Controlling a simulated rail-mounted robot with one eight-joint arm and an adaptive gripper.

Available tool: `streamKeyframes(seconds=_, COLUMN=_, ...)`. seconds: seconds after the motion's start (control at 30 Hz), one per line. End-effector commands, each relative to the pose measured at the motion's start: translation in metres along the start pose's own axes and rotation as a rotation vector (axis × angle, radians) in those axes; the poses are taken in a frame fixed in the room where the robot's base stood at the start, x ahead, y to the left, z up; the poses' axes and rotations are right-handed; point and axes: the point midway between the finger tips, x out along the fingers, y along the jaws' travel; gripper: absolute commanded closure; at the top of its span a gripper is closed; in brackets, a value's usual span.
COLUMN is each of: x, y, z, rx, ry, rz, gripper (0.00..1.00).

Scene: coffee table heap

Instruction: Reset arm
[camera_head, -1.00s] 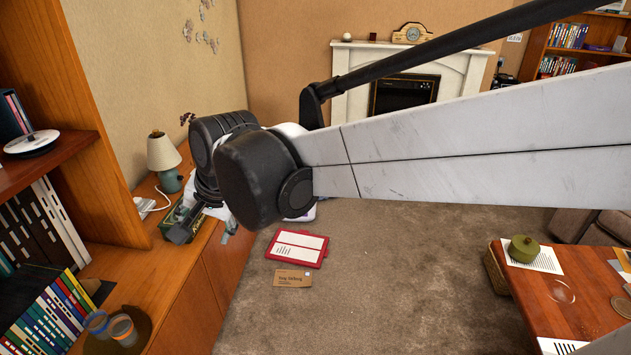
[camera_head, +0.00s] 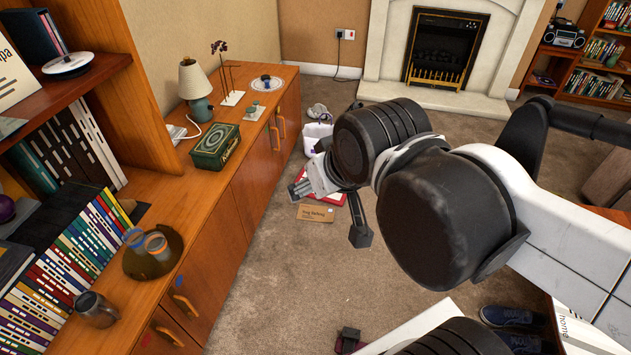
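My arm (camera_head: 560,215), white with black joints, reaches in from the right of the head view. It bends at a large black joint near the middle.
The wooden sideboard (camera_head: 222,215) holds a lamp (camera_head: 196,88), a green tin (camera_head: 215,146), tumblers on a round tray (camera_head: 150,262), a metal mug (camera_head: 96,309) and several books. A cardboard parcel (camera_head: 316,213) and a red-framed item lie on the carpet. A fireplace (camera_head: 443,48) stands behind.

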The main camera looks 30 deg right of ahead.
Motion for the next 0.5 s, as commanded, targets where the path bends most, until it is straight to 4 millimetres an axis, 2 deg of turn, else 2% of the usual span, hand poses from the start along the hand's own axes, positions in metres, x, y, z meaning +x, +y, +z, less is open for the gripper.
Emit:
streamKeyframes(seconds=0.23, x=-0.010, y=0.000, z=-0.007, rx=0.001, ry=0.000, rz=-0.001, gripper=0.44)
streamKeyframes(seconds=0.5, x=-0.050, y=0.000, z=-0.036, rx=0.002, ry=0.000, rz=-0.001, gripper=0.44)
